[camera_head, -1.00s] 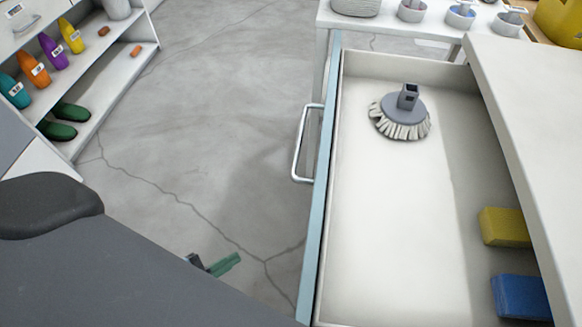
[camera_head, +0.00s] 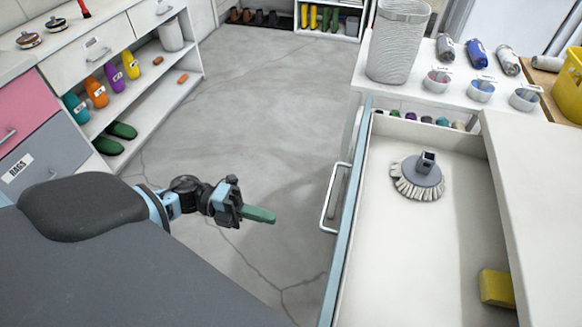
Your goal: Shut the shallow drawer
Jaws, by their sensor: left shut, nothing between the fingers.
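The shallow drawer (camera_head: 392,265) is pulled out from under a white top on the right. Its light blue front panel (camera_head: 346,235) faces left and carries a silver bar handle (camera_head: 328,200). Inside lie a round grey brush (camera_head: 418,177) with pale bristles and a yellow block (camera_head: 496,287). My left gripper (camera_head: 262,215), with green fingertips, is shut and empty. It is over the floor to the left of the handle, with a gap between them. My right gripper is not in view.
The white top (camera_head: 540,180) covers the drawer's right side. A white bench at the back holds a tall woven bin (camera_head: 398,42), bottles and small bowls. Bare concrete floor (camera_head: 250,110) lies between.

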